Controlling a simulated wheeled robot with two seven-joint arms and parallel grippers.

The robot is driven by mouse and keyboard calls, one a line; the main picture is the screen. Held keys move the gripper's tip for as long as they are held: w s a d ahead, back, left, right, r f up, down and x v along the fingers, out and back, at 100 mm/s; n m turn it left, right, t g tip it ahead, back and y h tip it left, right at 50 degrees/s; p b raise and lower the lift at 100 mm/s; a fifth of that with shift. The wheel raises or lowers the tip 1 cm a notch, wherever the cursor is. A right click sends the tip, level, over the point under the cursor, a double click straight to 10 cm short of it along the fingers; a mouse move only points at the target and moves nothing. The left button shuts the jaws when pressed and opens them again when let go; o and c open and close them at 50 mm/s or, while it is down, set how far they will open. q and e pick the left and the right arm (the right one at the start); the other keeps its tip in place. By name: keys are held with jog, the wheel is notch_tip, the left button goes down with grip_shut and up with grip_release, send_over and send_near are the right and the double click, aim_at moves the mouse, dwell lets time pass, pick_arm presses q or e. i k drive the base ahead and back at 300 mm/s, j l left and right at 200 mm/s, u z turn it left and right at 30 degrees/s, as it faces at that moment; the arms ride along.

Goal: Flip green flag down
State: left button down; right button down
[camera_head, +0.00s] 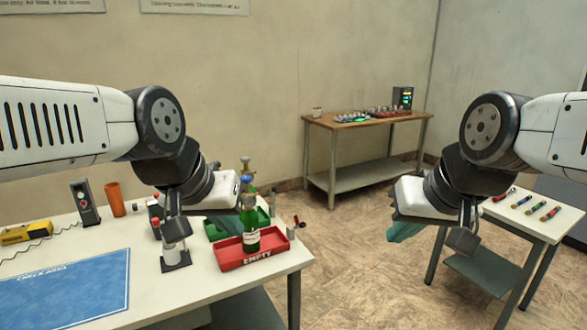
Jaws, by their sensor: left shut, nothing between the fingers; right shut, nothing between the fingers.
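I cannot make out a green flag for certain in the head view. A green gas bottle (251,232) stands upright in a red tray marked EMPTY (258,259) at the right end of the near table. A green tray (214,231) lies behind it. My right gripper (402,232) is shut and empty over open floor, away from the near table.
A blue mat (65,290), an orange cup (115,199) and a black stand (176,261) are on the near table (195,298). A side table (538,222) at right holds several coloured tubes. A wooden bench (345,124) stands at the back wall.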

aim_at(273, 190)
jog(key=i+l, duration=0.15)
jog(key=i, duration=0.2)
jog(key=i+l, duration=0.15)
jog(key=i, duration=0.25)
jog(key=i+j, duration=0.15)
jog(key=j, duration=0.15)
jog(key=i+j, duration=0.15)
jog(key=j, duration=0.15)
jog(key=z, duration=0.05)
